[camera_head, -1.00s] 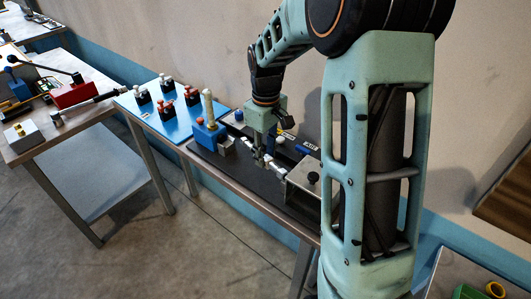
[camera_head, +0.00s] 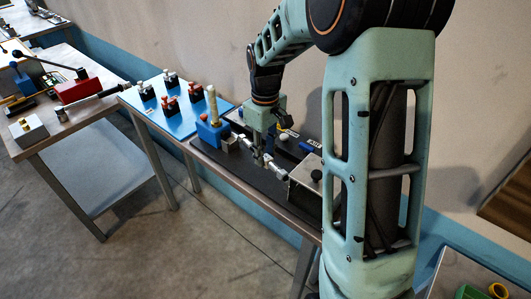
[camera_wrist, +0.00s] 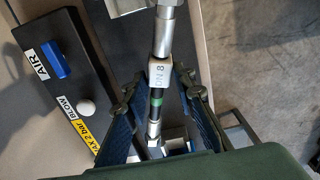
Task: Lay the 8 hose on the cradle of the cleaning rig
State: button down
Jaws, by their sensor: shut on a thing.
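The hose (camera_wrist: 157,70) labelled DN 8 is a short piece with a white tag, a green band and metal end fittings. My gripper (camera_head: 263,157) is shut on it; in the wrist view, the blue-padded fingers (camera_wrist: 156,108) stand on either side of it. In the head view, the hose's metal fitting (camera_head: 277,172) shows beside the fingers, above the dark board of the cleaning rig (camera_head: 245,172). A steel box (camera_head: 306,180) stands at the rig's right end. I cannot clearly make out the cradle or tell whether the hose touches it.
A black panel (camera_wrist: 85,62) with AIR and BLOW labels, a blue lever and a white knob lies beside the hose. A blue block (camera_head: 211,132) with a tall pale post stands left of my gripper. A blue board (camera_head: 180,112) holds several small fittings.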

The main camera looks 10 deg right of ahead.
jog(key=shift+a, duration=0.1)
jog(key=c, duration=1.5)
grip_release()
jog(key=shift+f, duration=0.1)
notch_tip(320, 180, up, 12)
jog(key=shift+r, duration=0.1)
